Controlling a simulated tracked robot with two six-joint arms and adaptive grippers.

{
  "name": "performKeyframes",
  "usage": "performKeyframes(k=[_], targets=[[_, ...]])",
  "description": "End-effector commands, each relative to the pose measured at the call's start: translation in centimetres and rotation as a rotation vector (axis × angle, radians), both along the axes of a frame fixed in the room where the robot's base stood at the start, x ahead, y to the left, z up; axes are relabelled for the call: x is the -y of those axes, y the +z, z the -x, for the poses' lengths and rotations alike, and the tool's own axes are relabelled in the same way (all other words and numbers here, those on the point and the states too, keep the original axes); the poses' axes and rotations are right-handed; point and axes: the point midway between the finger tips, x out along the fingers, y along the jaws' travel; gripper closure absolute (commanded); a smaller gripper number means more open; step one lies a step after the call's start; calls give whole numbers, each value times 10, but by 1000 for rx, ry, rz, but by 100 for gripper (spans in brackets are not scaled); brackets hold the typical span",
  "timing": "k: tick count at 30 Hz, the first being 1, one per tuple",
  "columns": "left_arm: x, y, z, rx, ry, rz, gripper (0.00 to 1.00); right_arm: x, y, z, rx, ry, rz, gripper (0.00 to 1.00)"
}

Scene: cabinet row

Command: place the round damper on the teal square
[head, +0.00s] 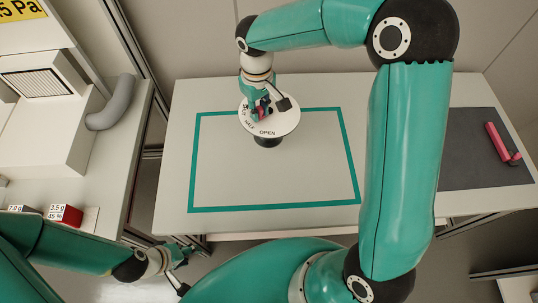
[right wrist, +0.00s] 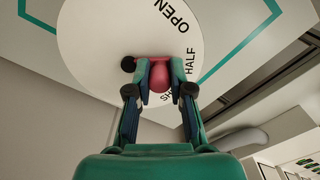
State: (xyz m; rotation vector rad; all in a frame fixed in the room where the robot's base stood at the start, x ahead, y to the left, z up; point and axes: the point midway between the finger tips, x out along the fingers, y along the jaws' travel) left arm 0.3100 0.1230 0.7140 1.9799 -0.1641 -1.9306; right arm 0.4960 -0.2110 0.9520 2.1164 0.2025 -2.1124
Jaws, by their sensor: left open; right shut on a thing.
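The round damper (head: 287,122) is a white disc marked OPEN, HALF and SHUT, with a dark stub below it. My right gripper (head: 262,106) is shut on its pink knob (right wrist: 160,76) from above. The disc (right wrist: 110,35) fills the top of the right wrist view. The teal square (head: 275,207) is an outline on the pale table, and the damper overlaps its far edge, with the stub showing inside the outline. Whether the stub touches the table I cannot tell. My left gripper (head: 184,266) is open and empty, low at the left, off the table's front edge.
A dark mat (head: 465,150) with a pink-red tool (head: 497,142) lies at the table's right. The square's middle and front are clear.

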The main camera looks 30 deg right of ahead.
Motion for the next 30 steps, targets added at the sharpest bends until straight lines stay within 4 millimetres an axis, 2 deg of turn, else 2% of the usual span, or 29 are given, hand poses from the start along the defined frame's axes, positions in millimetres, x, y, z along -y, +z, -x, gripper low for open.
performKeyframes(k=[1,14,30], targets=[[0,-7,0,0,0,0,54,1,3,0,7,58,2,100],[0,-40,0,0,0,0,54,14,44,20,4,702,14,100],[0,-78,0,0,0,0,54,26,91,63,4,1496,7,100]])
